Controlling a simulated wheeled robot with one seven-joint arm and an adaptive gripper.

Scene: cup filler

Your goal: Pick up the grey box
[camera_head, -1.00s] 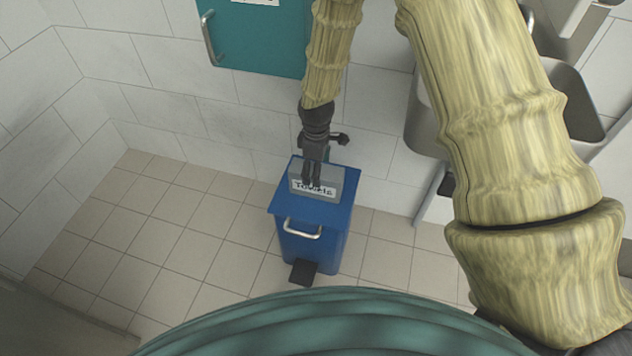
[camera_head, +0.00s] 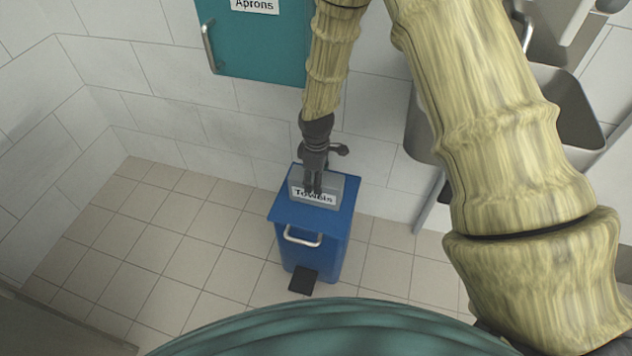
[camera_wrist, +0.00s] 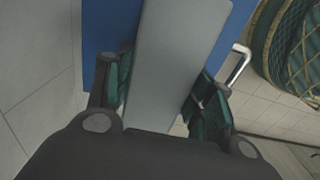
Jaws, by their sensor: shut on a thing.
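In the wrist view the grey box (camera_wrist: 178,62) runs between the two green-padded fingers of my gripper (camera_wrist: 163,95), one at each side. The box looks upright at the bin's lid; I cannot tell whether it touches the lid.
The bin has a silver handle (camera_head: 303,238) and a black pedal (camera_head: 303,279). A teal "Aprons" cabinet (camera_head: 262,45) hangs on the tiled wall behind. A metal basin (camera_head: 568,105) is at the right. The tiled floor (camera_head: 180,235) at left is clear.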

